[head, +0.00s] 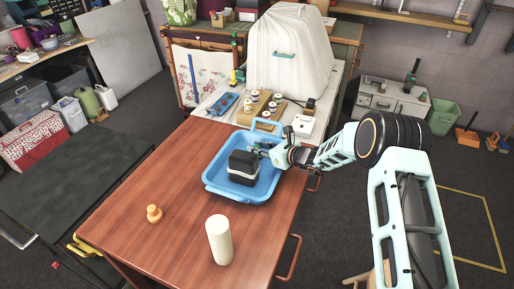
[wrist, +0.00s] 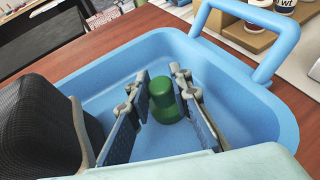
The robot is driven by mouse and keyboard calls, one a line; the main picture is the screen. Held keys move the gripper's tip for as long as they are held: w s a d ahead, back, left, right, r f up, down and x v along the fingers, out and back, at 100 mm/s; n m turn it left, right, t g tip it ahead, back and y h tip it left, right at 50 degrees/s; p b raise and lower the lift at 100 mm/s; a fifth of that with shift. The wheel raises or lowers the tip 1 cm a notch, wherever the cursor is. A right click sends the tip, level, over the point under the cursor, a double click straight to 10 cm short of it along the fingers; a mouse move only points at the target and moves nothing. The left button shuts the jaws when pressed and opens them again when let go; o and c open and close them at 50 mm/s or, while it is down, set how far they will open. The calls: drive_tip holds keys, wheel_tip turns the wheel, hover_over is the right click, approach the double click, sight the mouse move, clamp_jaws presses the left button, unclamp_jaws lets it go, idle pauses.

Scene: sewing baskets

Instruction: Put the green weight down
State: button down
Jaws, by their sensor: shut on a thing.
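The green weight (wrist: 165,108) is a small, knobbed, cylinder-shaped piece between my fingers in the wrist view. My gripper (wrist: 158,104) is shut on it, with one finger on each side. They are inside the blue basket (wrist: 262,108), near its handle end. In the head view, my gripper (head: 266,147) reaches into the basket (head: 232,198) from the right; I cannot make out the weight clearly there. Whether the weight touches the basket floor is hard to tell.
A black and grey block-like thing (head: 243,170) stands in the basket beside my gripper. On the wooden table (head: 180,180) stand a small orange weight (head: 154,214) and a white cylinder (head: 219,240). The table's left part is mostly clear. Spools on a wooden rack (head: 246,114) are behind.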

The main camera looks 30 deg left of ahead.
drive_tip(key=shift+f, duration=0.1)
drive_tip(key=c, duration=1.8)
unclamp_jaws()
drive_tip(key=shift+o, duration=0.2)
drive_tip(key=shift+d+r, duration=0.2)
drive_tip(key=v, duration=1.1)
drive_tip(key=shift+s+d+r, duration=0.1)
drive_tip(key=shift+s+d, duration=0.05)
drive_tip(key=shift+d, duration=0.1)
